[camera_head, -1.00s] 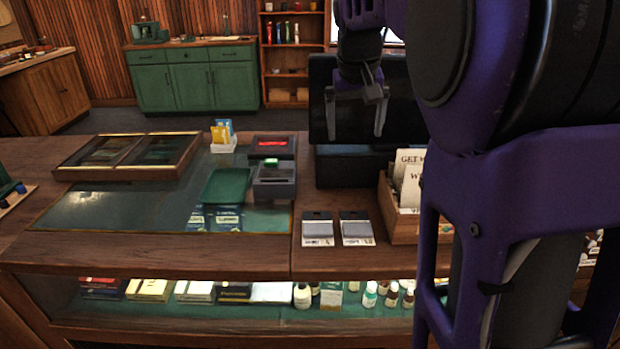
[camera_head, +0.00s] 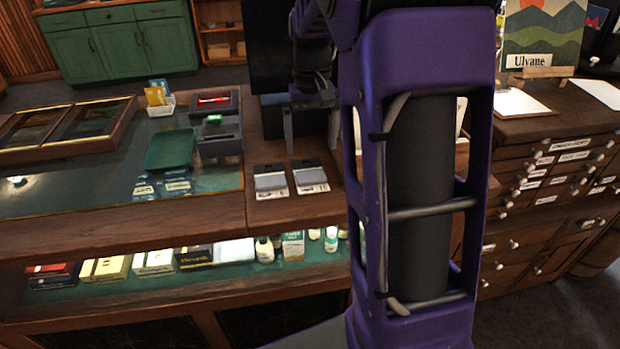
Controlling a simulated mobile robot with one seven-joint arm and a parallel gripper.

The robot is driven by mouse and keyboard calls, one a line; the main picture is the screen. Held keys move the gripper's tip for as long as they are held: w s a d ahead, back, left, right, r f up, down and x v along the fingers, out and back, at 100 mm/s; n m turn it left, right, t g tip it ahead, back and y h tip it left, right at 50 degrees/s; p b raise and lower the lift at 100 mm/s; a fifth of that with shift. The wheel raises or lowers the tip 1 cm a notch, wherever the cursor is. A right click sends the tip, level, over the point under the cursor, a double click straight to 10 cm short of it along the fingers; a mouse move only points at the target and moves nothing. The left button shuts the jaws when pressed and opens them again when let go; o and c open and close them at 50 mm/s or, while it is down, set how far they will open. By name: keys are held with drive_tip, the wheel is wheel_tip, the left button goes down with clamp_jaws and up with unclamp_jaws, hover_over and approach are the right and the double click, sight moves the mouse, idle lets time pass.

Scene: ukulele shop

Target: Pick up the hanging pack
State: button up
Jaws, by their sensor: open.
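Two flat grey-and-white packs with dark top strips lie side by side on the wooden counter, a left pack (camera_head: 270,182) and a right pack (camera_head: 310,177). They look like hang-tab packs; neither hangs from anything in view. I cannot tell which one the task means. My gripper (camera_head: 311,135) is open with its fingers pointing down, above and behind the packs in the picture. Nothing shows between its fingers, and it appears apart from both packs. My purple arm covers the counter just right of the packs.
A card reader (camera_head: 219,140), a green tray (camera_head: 170,150) and blue packets (camera_head: 163,186) sit left of the packs. A dark monitor (camera_head: 262,45) stands behind my gripper. The glass-fronted counter shelf (camera_head: 200,283) holds boxes and bottles. A drawer cabinet (camera_head: 545,185) stands at right.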

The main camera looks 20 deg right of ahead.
sight(310, 172)
wheel_tip(310, 172, down, 7)
drive_tip(key=shift+a+f+b, duration=0.15)
drive_tip(key=shift+b, duration=0.25)
drive_tip(key=shift+c, duration=0.3)
drive_tip(key=c, duration=1)
